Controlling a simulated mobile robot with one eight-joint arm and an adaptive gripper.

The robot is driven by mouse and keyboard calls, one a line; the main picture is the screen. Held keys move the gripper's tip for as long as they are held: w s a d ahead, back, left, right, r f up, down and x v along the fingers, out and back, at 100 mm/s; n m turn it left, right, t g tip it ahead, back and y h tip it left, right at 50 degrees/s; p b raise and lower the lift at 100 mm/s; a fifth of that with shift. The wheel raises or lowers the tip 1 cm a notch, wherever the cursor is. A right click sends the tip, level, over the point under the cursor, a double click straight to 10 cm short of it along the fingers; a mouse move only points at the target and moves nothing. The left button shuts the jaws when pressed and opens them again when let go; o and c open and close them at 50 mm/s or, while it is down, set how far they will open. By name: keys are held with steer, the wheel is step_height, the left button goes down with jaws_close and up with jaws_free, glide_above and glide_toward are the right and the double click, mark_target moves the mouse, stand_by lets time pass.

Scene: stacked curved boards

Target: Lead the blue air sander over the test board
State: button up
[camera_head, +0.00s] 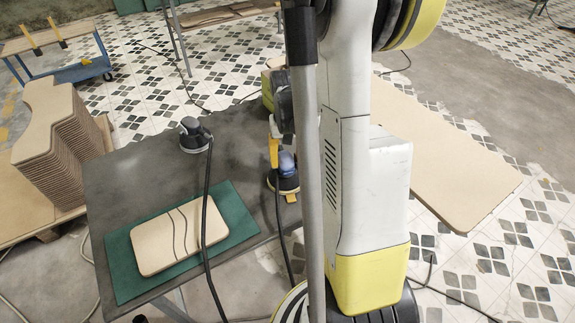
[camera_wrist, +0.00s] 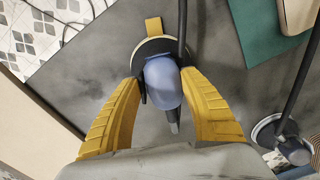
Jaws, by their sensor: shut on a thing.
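The blue air sander (camera_head: 287,170) is at the right part of the dark grey table, with a dark hose hanging from it. In the wrist view, the sander's blue body (camera_wrist: 162,82) is between the two yellow fingers of my gripper (camera_wrist: 162,90), which is shut on it. A yellow piece (camera_wrist: 153,27) shows at the edge of its round pad. I cannot tell whether the pad touches the table. The test board (camera_head: 180,237), beige with dark curved lines, lies left of the sander on a green mat (camera_head: 124,272). My arm hides part of the table's right side.
A second sander, grey and black (camera_head: 194,137), stands on the table (camera_head: 125,175) behind the test board; its hose runs across the board's right side. A stack of curved boards (camera_head: 58,130) stands left. A large beige panel (camera_head: 440,150) lies right. A blue cart (camera_head: 82,70) is back left.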

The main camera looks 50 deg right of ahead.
steer(key=shift+d+r+p, duration=0.1)
steer(key=shift+r+p, duration=1.4)
steer(key=shift+r, duration=0.8)
steer(key=shift+c, duration=0.3)
steer(key=w+a+r+m+p, duration=0.1)
steer(key=a+r+p, duration=0.15)
steer(key=a, duration=1.55)
steer(key=w+a+r+m+p, duration=0.15)
steer(key=a+r, duration=0.25)
steer(key=a, duration=1.5)
step_height(320, 180, down, 8)
steer(key=b, duration=0.7)
steer(key=shift+y+b, duration=0.3)
steer(key=shift+b, duration=0.05)
steer(key=shift+w+f+b, duration=0.1)
steer(key=shift+f+b, duration=0.4)
steer(key=shift+f, duration=0.15)
steer(key=shift+c, duration=0.2)
